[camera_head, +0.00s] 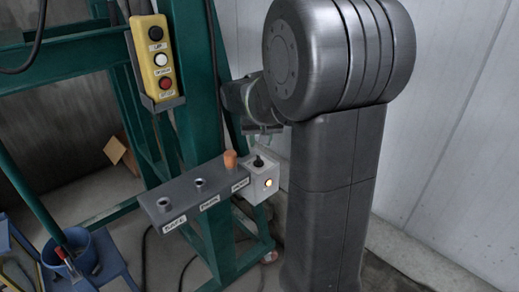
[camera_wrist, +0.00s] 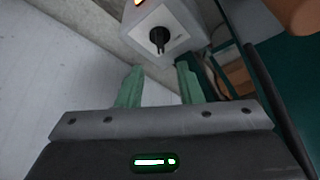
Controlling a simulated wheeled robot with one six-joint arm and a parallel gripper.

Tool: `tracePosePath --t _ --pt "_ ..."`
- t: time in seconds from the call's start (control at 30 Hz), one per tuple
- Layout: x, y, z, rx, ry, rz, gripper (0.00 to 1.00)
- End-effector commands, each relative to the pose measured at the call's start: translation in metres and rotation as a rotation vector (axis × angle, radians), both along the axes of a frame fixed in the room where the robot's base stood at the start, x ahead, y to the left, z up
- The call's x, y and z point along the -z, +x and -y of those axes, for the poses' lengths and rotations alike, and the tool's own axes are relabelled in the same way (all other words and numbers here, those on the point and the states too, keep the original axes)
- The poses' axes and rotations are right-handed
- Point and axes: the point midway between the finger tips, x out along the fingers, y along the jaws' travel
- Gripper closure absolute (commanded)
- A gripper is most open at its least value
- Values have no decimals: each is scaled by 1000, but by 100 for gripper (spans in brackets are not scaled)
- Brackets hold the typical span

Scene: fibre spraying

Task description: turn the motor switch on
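In the head view my gripper (camera_head: 262,130) is partly hidden behind my arm, above the switch box. The fingers appear apart from the knob.
A dark shelf (camera_head: 182,204) with labelled holes and an orange plug (camera_head: 230,159) adjoins the box on its left. A yellow button pendant (camera_head: 154,58) hangs on the green frame (camera_head: 190,60). A blue bucket (camera_head: 75,252) stands lower left. A pale wall (camera_head: 455,120) is on the right.

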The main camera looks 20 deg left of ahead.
Motion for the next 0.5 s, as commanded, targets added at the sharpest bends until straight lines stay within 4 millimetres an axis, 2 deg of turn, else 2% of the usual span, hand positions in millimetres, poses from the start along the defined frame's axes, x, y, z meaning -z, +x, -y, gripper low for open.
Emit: tracePosePath --t 0.03,0.2,0.5 --pt "-11 -3 2 0 3 3 67" --pt "-33 -11 6 -1 2 2 67" --pt "-41 -15 9 -1 0 0 67"
